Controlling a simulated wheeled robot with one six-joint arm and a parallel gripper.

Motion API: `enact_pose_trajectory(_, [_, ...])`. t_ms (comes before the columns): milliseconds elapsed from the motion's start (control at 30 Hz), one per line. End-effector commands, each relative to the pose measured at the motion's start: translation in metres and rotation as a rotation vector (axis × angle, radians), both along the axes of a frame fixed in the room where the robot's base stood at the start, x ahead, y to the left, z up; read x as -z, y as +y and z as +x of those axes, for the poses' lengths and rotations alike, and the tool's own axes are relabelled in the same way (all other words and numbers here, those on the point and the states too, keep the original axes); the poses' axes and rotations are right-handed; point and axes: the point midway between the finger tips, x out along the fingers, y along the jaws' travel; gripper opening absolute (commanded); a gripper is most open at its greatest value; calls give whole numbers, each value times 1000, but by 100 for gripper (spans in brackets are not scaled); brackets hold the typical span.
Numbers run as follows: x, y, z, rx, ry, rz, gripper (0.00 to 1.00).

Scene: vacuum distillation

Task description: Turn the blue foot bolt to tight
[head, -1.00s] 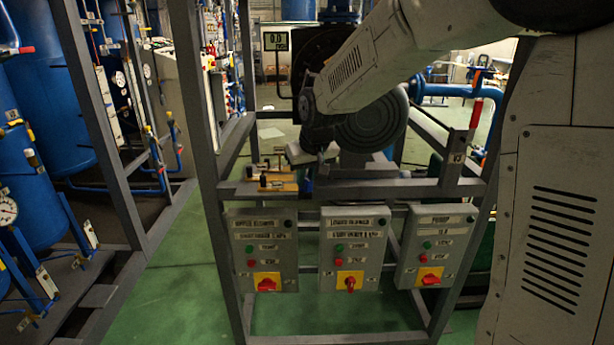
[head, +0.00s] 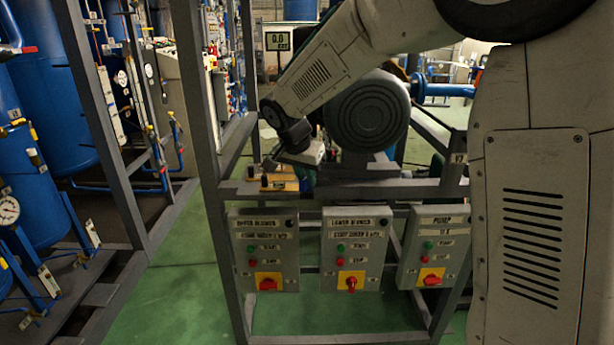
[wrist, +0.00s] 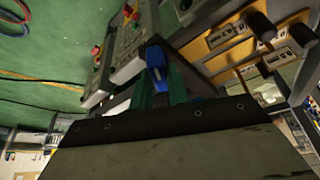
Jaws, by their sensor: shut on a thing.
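The blue foot bolt (wrist: 158,68) shows in the middle of the wrist view, upright between two green fingers. My gripper (wrist: 160,88) is shut on it. The bolt's lower part is hidden between the fingers and behind the dark gripper body. In the head view, the end of my arm reaches down to the grey frame's top bar in front of the round dark motor. The fingertips and their contact with the bolt are too small and hidden to make out there.
Three grey switch boxes with red knobs, the left (head: 263,252), middle (head: 353,250) and right (head: 433,245), hang below the frame's top bar (head: 380,188). Blue tanks (head: 40,190) stand far left.

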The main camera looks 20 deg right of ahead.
Motion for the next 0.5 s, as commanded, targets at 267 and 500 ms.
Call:
enact_pose_trajectory(267, [1, 2, 2, 260, 2, 1, 0])
enact_pose_trajectory(500, [1, 2, 3, 491, 2, 0, 0])
